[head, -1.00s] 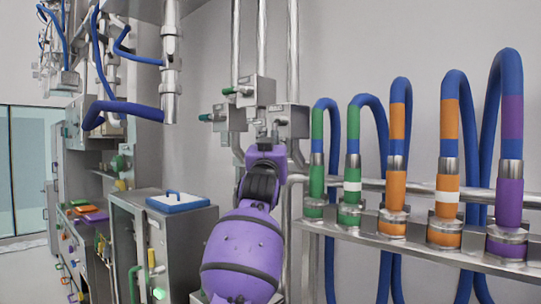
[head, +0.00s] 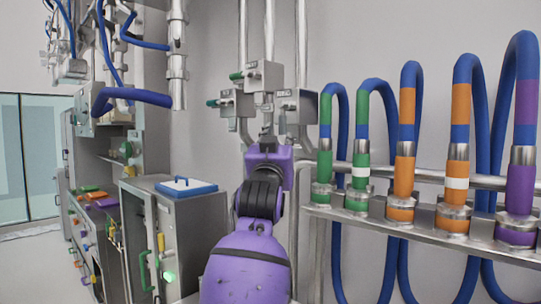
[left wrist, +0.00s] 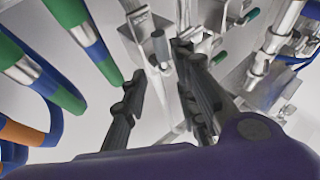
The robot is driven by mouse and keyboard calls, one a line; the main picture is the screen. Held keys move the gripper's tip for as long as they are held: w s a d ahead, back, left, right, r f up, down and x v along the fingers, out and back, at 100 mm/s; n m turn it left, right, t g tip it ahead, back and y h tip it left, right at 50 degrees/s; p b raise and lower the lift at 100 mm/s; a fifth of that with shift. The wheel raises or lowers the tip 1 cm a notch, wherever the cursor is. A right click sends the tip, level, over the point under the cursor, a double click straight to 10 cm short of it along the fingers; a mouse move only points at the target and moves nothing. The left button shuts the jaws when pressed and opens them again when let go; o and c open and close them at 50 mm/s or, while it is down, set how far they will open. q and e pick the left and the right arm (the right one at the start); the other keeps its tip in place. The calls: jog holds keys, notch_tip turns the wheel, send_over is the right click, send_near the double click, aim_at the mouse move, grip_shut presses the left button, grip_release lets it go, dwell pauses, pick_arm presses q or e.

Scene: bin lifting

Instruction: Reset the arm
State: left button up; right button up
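My purple left arm stands in the middle of the head view, with its dark left gripper (head: 268,135) at the far end, in front of the grey valve boxes (head: 264,74) on the wall. In the left wrist view the two black fingers of the left gripper (left wrist: 160,78) are spread apart with nothing between them. The grey boxes (left wrist: 142,25) and pipes show beyond them. I cannot tell how near the fingertips are to the boxes. My right gripper is in neither view.
Hoses with green, orange and purple sleeves (head: 405,150) stand on a metal rail (head: 385,223) to the right. A grey cabinet with a blue-rimmed lid (head: 186,186) stands left of my arm. A dispenser with blue hoses (head: 178,68) hangs upper left. Open floor (head: 40,265) lies far left.

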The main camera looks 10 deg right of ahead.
pick_arm(q)
jog(key=shift+r, duration=0.1)
jog(key=s+a+f+g+y, duration=0.15)
jog(key=a+f, duration=0.35)
jog(key=f, duration=0.7)
jog(key=s+a+f+n+g+y, duration=0.15)
jog(key=a+f, duration=0.45)
jog(key=f, duration=0.6)
jog(key=s+a+f, duration=0.2)
jog(key=a+f, duration=0.3)
jog(key=f, duration=0.8)
jog(key=s+a+f+g+y, duration=0.15)
jog(key=s+a+f, duration=0.25)
jog(key=s+f, duration=0.45)
jog(key=s+a+f+g, duration=0.2)
jog(key=s+a+f, duration=0.25)
jog(key=f, duration=0.75)
jog(key=s+a+f+g, duration=0.2)
jog(key=s+f, duration=0.5)
jog(key=s, duration=0.4)
jog(key=s+a+f+n+g+y+p, duration=0.1)
jog(key=s+a+f+g, duration=0.1)
jog(key=s+f, duration=0.5)
jog(key=s+a+f+g+y, duration=0.1)
jog(key=s+a+f, duration=0.3)
jog(key=s, duration=1.2)
notch_tip(320, 180, down, 3)
jog(key=shift+s+f+g, duration=0.15)
jog(key=shift+s+g, duration=0.25)
jog(key=shift+g, duration=0.25)
